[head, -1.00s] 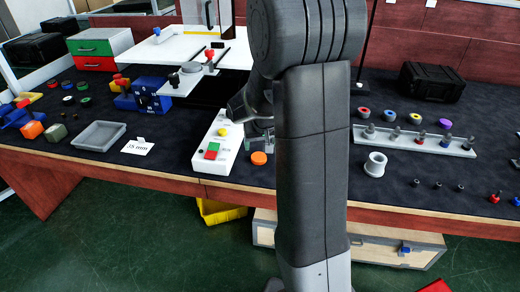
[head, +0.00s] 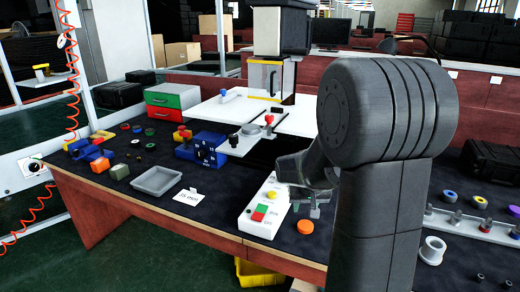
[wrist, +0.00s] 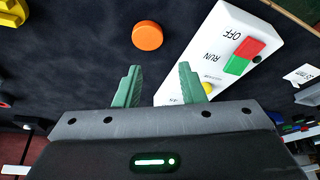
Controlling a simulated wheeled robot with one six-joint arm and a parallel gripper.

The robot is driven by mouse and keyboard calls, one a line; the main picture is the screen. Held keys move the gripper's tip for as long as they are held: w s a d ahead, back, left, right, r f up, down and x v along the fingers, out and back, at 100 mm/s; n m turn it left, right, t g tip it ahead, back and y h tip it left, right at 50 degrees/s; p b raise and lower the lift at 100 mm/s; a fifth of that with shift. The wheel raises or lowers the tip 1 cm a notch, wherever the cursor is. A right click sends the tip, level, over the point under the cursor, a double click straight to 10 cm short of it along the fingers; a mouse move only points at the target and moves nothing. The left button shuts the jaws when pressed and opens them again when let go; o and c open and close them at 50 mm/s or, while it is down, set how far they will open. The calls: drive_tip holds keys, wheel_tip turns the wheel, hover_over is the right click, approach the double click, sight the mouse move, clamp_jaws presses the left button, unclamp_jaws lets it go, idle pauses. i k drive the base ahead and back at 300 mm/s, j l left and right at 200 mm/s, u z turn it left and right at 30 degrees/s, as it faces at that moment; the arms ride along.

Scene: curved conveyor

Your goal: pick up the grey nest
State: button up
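No thing is marked as the grey nest, and I cannot tell for sure which one it is. A shallow grey square tray (head: 157,180) lies on the dark bench top, left of my gripper. A small grey round piece (head: 250,130) sits on the white plate behind. A pale flanged ring (head: 432,250) lies to the right of my arm. My gripper (head: 312,208) hangs over the bench by the white control box (head: 263,207). In the wrist view its green fingers (wrist: 160,85) are apart with nothing between them.
An orange disc (head: 305,226) lies beside the control box. A white card (head: 188,197) lies by the tray. Blue blocks (head: 202,148) and a red-green drawer box (head: 173,98) stand behind. My arm hides part of the bench.

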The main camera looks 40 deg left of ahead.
sight(249, 129)
drive_tip(key=u, duration=1.45)
